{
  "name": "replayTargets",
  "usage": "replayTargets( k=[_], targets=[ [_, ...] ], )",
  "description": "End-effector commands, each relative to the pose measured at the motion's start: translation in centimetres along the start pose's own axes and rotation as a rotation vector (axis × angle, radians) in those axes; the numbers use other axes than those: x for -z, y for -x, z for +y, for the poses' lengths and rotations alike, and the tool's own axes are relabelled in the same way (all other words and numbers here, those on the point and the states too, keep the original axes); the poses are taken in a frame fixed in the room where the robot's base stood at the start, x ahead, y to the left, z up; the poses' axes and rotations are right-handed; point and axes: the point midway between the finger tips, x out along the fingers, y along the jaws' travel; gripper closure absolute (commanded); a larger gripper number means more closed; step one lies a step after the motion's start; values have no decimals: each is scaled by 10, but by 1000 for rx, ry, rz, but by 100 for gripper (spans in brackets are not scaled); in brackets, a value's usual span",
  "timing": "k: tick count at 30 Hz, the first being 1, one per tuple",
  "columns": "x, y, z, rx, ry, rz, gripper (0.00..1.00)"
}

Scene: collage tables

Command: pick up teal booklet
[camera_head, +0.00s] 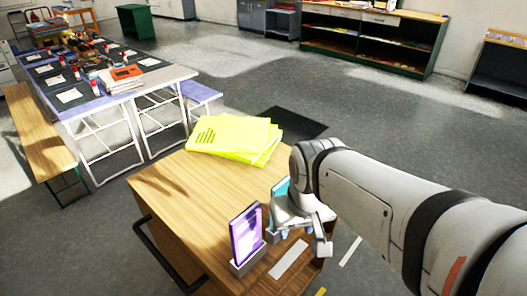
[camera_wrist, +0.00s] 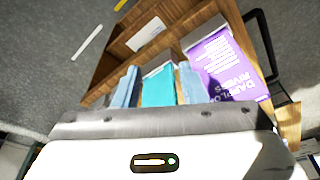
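The teal booklet (camera_wrist: 158,90) stands upright behind my gripper's body in the wrist view, its lower part hidden. In the head view only a teal corner (camera_head: 281,187) shows beside my wrist, the rest hidden by my arm. My gripper (camera_wrist: 158,86) has its two pale blue fingers well apart, one on each side of the visible teal strip. I see no clear contact with the booklet. In the head view my gripper (camera_head: 296,231) is low over the near right part of the wooden table (camera_head: 188,187).
A purple booklet (camera_head: 246,231) stands in a grey holder close to my gripper; it also shows in the wrist view (camera_wrist: 228,66). A white strip (camera_head: 289,259) lies on the tabletop. Yellow booklets (camera_head: 230,135) lie stacked at the back. The tabletop's left part is clear.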

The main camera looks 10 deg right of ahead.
Motion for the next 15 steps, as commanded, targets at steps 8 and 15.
replayTargets(
  k=[8,15],
  targets=[
    [0,0,0,0,0,1,62],
    [19,9,12,0,-103,-28,62]
  ],
)
